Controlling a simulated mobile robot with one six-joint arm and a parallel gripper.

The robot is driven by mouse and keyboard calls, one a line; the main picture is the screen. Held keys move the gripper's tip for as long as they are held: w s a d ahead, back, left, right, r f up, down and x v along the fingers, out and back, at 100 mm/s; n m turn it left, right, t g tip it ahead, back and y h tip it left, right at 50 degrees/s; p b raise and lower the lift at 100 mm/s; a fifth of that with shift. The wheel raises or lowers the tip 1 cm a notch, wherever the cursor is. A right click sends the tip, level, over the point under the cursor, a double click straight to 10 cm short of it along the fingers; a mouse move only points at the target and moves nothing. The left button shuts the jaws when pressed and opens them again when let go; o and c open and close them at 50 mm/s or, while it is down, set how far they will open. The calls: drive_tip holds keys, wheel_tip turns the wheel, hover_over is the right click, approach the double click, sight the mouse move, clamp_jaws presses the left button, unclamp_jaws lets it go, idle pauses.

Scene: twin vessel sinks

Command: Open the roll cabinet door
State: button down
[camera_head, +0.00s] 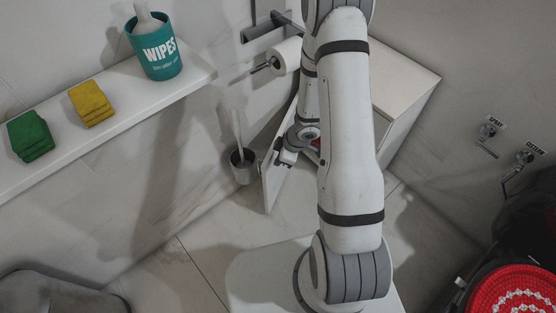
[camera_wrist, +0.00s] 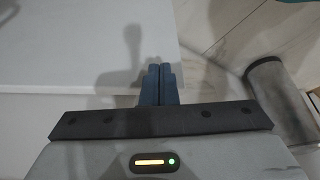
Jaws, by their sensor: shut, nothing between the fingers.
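The roll cabinet (camera_head: 405,85) is a pale box against the wall, partly hidden behind my arm. Its white door (camera_head: 273,180) stands swung out from the front, open at an angle. Something red shows in the gap beside it. My gripper (camera_head: 284,160) is low by the door panel, small in the head view; contact cannot be told. In the wrist view my gripper (camera_wrist: 158,85) has its two dark blue fingers together, with nothing between them. A flat white panel (camera_wrist: 80,45), probably the door, lies beyond the fingertips and carries a shadow of the gripper.
A grey brush holder (camera_head: 243,166) stands on the floor left of the door. A paper roll (camera_head: 286,56) hangs on the wall above. A shelf (camera_head: 110,112) holds a wipes tub (camera_head: 155,45) and sponges. A red round object (camera_head: 515,292) is at lower right.

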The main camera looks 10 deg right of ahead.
drive_tip(key=shift+d, duration=0.15)
drive_tip(key=s+d+r+p, duration=0.4)
drive_tip(key=d+r+p, duration=0.2)
drive_tip(key=r, duration=0.3)
drive_tip(key=shift+s+r+p, duration=0.15)
drive_tip(key=shift+s+p, duration=0.05)
drive_tip(key=shift+p, duration=0.35)
drive_tip(key=shift+d, duration=0.1)
